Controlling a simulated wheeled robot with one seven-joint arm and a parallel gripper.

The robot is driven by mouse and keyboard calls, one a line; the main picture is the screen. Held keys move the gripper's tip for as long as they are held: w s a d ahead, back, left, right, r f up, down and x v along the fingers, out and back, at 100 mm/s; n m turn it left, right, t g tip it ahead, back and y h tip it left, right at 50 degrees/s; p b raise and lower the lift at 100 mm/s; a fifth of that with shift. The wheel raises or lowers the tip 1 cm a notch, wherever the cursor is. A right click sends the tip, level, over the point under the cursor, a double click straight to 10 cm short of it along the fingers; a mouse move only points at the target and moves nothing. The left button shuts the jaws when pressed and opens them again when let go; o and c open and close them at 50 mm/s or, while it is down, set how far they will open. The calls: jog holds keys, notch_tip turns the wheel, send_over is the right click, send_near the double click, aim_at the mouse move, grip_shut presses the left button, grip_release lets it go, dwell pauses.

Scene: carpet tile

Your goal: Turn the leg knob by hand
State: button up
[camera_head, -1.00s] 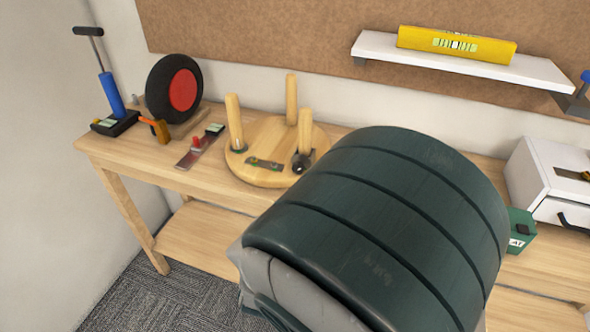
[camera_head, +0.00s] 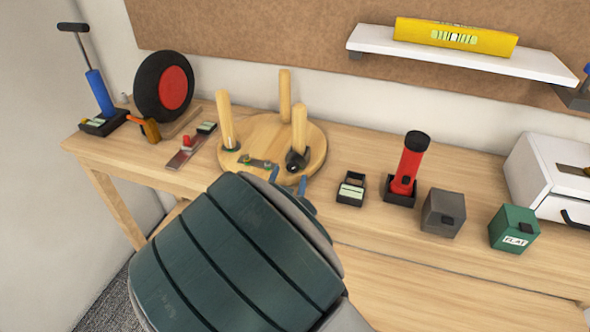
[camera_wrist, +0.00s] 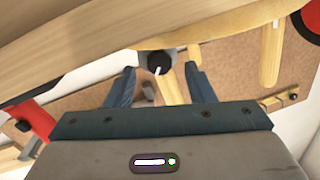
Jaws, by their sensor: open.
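An upturned round wooden stool seat (camera_head: 245,128) lies on the bench with three legs standing up. The black leg knob (camera_head: 296,160) sits at the foot of the front right leg (camera_head: 299,127). In the wrist view the knob (camera_wrist: 159,62) is dark with a white mark and lies between the lines of my fingertips. My gripper (camera_head: 288,180) is open and empty, its blue fingertips just in front of the seat's near edge, close to the knob. The wrist view shows both fingers apart (camera_wrist: 160,76). Whether they touch the knob is not clear.
A small dark open box (camera_head: 351,190), a red flashlight (camera_head: 409,165), a grey box (camera_head: 443,213) and a green box (camera_head: 513,229) stand to the right. A wheel (camera_head: 165,88) and a blue pump (camera_head: 99,92) stand left. Bare bench (camera_head: 390,245) lies in front of the boxes.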

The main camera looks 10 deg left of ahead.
aim_at(294, 165)
jog(key=shift+w, duration=1.35)
jog(key=c, duration=1)
jog(key=shift+o, duration=0.3)
jog(key=shift+d, duration=0.15)
jog(key=shift+r, duration=0.1)
jog(key=shift+n+p, duration=0.3)
jog(key=shift+p, duration=0.2)
